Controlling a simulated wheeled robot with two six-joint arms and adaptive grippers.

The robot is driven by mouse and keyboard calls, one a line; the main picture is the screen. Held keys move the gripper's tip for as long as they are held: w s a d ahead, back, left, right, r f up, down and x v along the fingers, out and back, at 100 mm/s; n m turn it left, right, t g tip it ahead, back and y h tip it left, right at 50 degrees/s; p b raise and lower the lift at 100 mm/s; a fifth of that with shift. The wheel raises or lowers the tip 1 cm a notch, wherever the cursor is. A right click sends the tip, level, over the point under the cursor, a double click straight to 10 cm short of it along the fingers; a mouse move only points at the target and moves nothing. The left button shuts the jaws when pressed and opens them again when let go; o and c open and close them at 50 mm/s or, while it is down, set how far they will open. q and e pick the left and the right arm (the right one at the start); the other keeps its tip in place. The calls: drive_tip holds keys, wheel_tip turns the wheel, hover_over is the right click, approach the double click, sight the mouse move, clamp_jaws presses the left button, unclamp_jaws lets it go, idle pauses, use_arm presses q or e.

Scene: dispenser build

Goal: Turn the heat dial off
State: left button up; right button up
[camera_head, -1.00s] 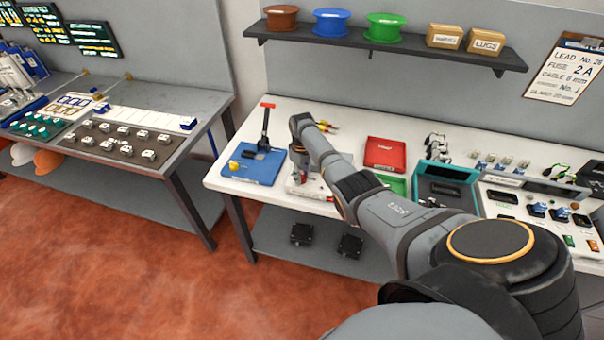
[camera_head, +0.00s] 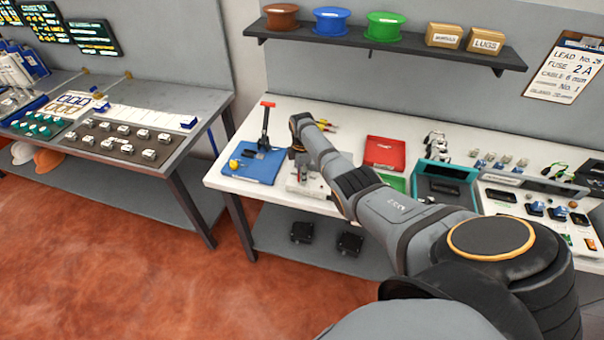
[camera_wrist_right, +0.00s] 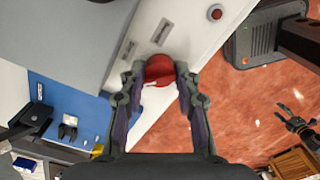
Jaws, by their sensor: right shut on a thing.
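A round red dial (camera_wrist_right: 160,68) sits on the edge of a white-and-grey unit (camera_wrist_right: 200,22) in the right wrist view. The unit's panel has two slot-like grey marks and a small red button (camera_wrist_right: 215,12). My right gripper (camera_wrist_right: 160,78) has its fingertips on both sides of the dial and is shut on it. In the head view my right gripper (camera_head: 304,166) points down at the unit near the bench front, and the dial is hidden there. A small dark jointed thing that looks like my left gripper (camera_wrist_right: 298,124) shows at the right of the wrist view; its jaws are unclear.
A blue mat (camera_head: 258,170) with a red-handled lever tool (camera_head: 266,125) lies left of the gripper. A red tray (camera_head: 385,152) and a teal tray (camera_head: 447,172) lie to the right. A shelf (camera_head: 385,47) with spools hangs above.

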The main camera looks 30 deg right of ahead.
drive_tip(key=shift+w+r+n, duration=0.1)
drive_tip(key=shift+n, duration=1.5)
drive_tip(key=o, duration=1.1)
drive_tip(key=shift+o, duration=0.2)
wheel_tip(320, 180, up, 12)
